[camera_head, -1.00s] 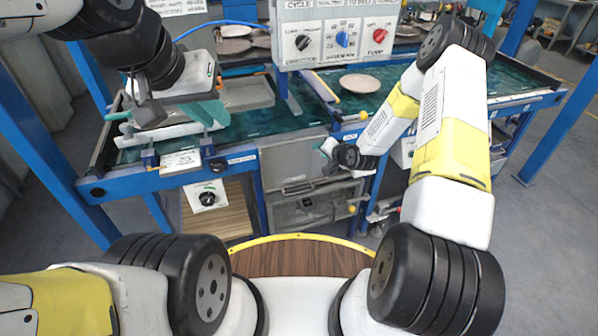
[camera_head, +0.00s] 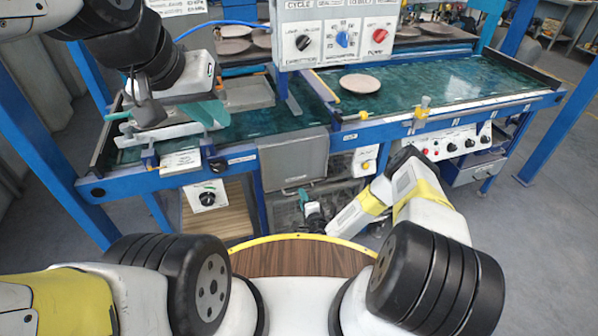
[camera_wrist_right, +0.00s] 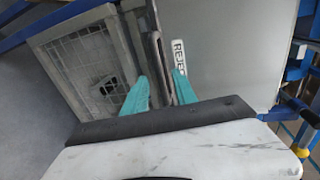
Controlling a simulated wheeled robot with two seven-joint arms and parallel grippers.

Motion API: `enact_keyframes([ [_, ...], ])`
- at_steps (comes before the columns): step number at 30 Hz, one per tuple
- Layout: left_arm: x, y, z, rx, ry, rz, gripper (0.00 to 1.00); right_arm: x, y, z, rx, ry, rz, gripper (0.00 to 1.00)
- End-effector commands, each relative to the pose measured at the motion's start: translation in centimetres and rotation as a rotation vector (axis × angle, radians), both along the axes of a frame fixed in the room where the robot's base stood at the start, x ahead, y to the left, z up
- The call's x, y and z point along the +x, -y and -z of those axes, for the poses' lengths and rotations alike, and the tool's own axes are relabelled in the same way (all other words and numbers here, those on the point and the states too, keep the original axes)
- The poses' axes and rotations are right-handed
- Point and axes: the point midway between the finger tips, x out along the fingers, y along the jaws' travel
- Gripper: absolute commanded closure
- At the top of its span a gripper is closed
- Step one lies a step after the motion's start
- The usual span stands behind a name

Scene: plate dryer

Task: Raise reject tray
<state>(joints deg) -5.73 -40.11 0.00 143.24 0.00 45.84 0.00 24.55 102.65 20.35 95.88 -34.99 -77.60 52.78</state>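The reject tray is a plain grey panel (camera_head: 293,160) on the front of the blue frame, with a thin handle bar along its lower edge. In the right wrist view the panel (camera_wrist_right: 225,50) fills the upper right and carries a partly hidden "REJE…" label. My right gripper (camera_head: 310,207) is low in front of the panel's lower edge. In the right wrist view its teal fingers (camera_wrist_right: 160,92) are apart, with the dark handle bar and edge between and beyond them; contact cannot be told. My left gripper (camera_head: 163,114) is at the left bench, its teal fingers apart.
A meshed bin (camera_wrist_right: 90,70) lies beside the panel. A control box (camera_head: 340,38) hangs above it. A pinkish plate (camera_head: 360,83) lies on the green belt (camera_head: 440,80). Knob panels (camera_head: 455,143) line the right front.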

Motion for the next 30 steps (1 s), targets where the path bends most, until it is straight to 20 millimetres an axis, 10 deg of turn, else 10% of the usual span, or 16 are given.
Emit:
enact_keyframes([
  [18, 0.0, 0.0, 0.0, 0.000, 0.000, 0.000, 0.83, 3.9, -1.3, 0.8, -0.001, -0.001, -0.001, 0.66],
  [24, 0.0, 0.0, 0.0, 0.000, 0.000, 0.000, 0.83, 3.9, -1.3, 0.9, -0.001, -0.002, -0.001, 1.00],
  [30, 0.0, 0.0, 0.0, 0.000, 0.000, 0.000, 0.83, 3.8, -1.2, 1.0, -0.003, -0.005, -0.001, 1.00],
])
